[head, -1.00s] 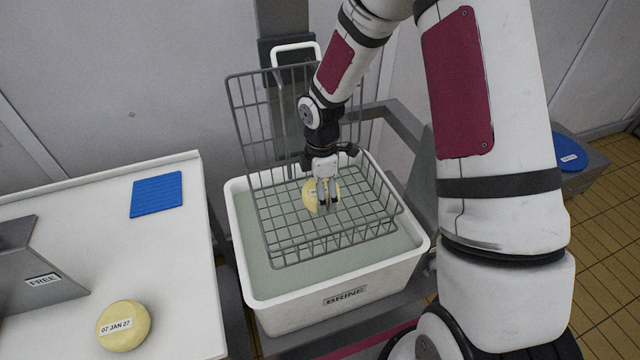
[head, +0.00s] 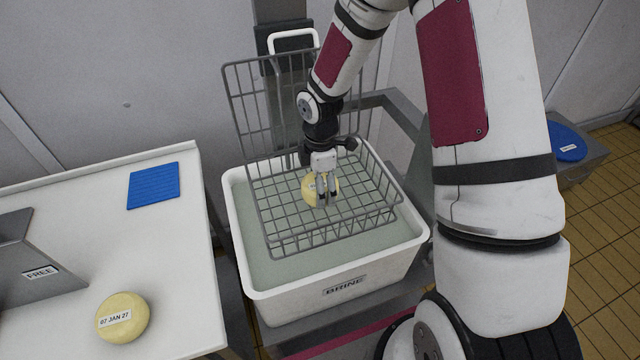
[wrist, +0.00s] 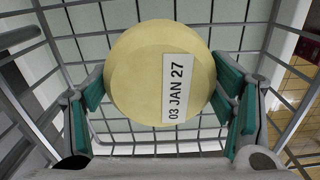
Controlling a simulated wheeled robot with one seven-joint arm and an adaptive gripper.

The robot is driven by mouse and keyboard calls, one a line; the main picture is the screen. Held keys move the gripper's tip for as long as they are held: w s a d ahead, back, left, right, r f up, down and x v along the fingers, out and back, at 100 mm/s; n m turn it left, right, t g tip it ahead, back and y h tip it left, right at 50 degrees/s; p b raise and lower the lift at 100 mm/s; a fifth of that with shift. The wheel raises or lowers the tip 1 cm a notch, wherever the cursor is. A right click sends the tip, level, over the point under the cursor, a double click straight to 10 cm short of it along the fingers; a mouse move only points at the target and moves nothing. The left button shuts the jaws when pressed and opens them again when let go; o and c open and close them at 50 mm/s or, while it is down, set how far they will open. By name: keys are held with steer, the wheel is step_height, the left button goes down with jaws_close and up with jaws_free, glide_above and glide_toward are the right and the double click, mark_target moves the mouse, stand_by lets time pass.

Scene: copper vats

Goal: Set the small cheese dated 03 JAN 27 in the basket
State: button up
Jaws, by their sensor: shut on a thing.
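The small round yellow cheese (wrist: 140,75) carries a white label reading 03 JAN 27 in the wrist view; it also shows in the head view (head: 309,189). My gripper (head: 326,197) points down inside the wire basket, its two fingers shut on opposite sides of the cheese. In the wrist view the green finger pads (wrist: 160,105) flank the cheese. The grey wire basket (head: 290,249) sits in the white tub marked BRINE (head: 335,295). Basket wires show beyond the cheese; I cannot tell whether it touches the basket floor.
Another cheese, dated 07 JAN 27 (head: 123,336), lies on the white table (head: 175,285) at left. A blue mat (head: 154,185) and a grey block labelled FREE (head: 35,265) are there too. The basket's tall back (head: 250,110) rises behind my gripper. A blue disc (head: 565,140) lies at right.

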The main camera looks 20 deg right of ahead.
steer(key=shift+f+b, duration=0.3)
steer(key=shift+f, duration=0.5)
stand_by(0.6)
steer(key=o, duration=1.6)
steer(key=shift+r, duration=0.1)
steer(key=shift+r+p, duration=1.65)
steer(key=shift+r, duration=1.75)
